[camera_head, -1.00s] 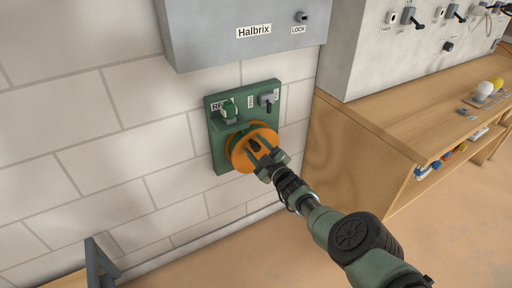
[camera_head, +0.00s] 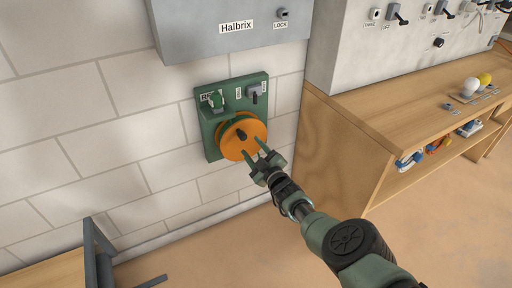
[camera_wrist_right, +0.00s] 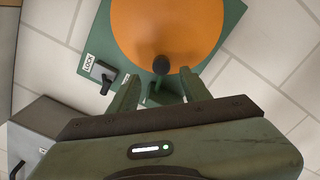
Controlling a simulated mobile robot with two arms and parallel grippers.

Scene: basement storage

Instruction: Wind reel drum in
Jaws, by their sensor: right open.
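The orange reel drum (camera_head: 246,145) is mounted on a green panel (camera_head: 211,146) on the block wall. A dark crank knob (camera_head: 241,135) sticks out from the drum's face. My right gripper (camera_head: 257,148) is open and empty, just in front of the drum's lower right part. In the right wrist view the drum (camera_wrist_right: 166,25) fills the top, and the knob (camera_wrist_right: 161,65) shows just beyond and between the open fingertips (camera_wrist_right: 158,82), apart from them. The panel also carries a green part (camera_head: 216,99) at upper left and a dark lever (camera_head: 254,97) at upper right, marked LOCK in the wrist view. My left gripper is not in view.
A grey Halbrix cabinet (camera_head: 228,42) hangs just above the panel. A wooden workbench (camera_head: 380,120) with a grey switch box (camera_head: 350,50) stands to the right. A dark grey frame (camera_head: 95,240) is at lower left. The floor below is open.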

